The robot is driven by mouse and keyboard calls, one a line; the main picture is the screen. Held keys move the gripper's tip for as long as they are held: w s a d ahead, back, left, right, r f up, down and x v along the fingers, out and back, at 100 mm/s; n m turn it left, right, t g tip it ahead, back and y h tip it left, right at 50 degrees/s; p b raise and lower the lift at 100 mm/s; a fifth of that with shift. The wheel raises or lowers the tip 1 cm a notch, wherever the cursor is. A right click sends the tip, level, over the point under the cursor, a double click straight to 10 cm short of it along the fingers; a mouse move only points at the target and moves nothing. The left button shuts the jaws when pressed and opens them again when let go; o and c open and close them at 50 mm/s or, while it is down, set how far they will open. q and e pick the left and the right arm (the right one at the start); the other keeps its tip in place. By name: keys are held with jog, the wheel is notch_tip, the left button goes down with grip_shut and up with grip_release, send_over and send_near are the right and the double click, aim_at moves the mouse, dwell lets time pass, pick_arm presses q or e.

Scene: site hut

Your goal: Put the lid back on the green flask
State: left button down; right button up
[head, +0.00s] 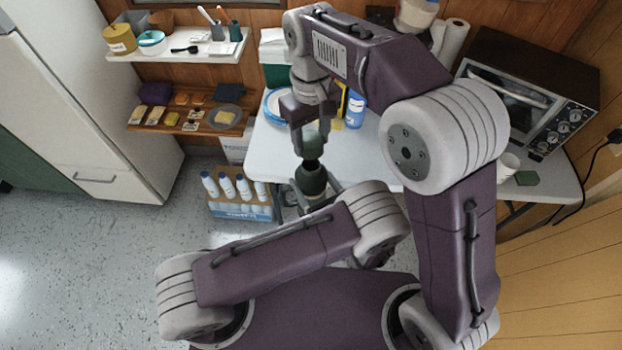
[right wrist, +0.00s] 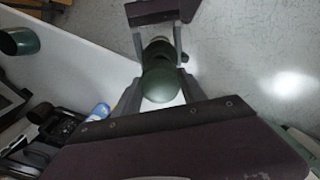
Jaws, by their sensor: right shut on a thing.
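The green flask (head: 311,180) stands upright in the head view, over the front edge of the white table, with a black neck at its top. My left gripper (head: 313,196) has its fingers on both sides of the flask body and appears shut on it. My right gripper (head: 311,140) points down, shut on the rounded green lid (right wrist: 160,84). The lid is just above the flask neck in the head view; I cannot tell whether they touch. In the right wrist view the lid hides most of the flask (right wrist: 158,50).
A box of several bottles (head: 240,208) stands on the floor. Shelves (head: 185,121) line the back wall.

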aim_at(311, 176)
jog(key=shift+f, duration=1.95)
jog(key=shift+s, duration=0.1)
jog(key=shift+f, duration=0.85)
jog(key=shift+f, duration=0.6)
jog(key=m, duration=3.4)
jog(key=shift+w, duration=0.2)
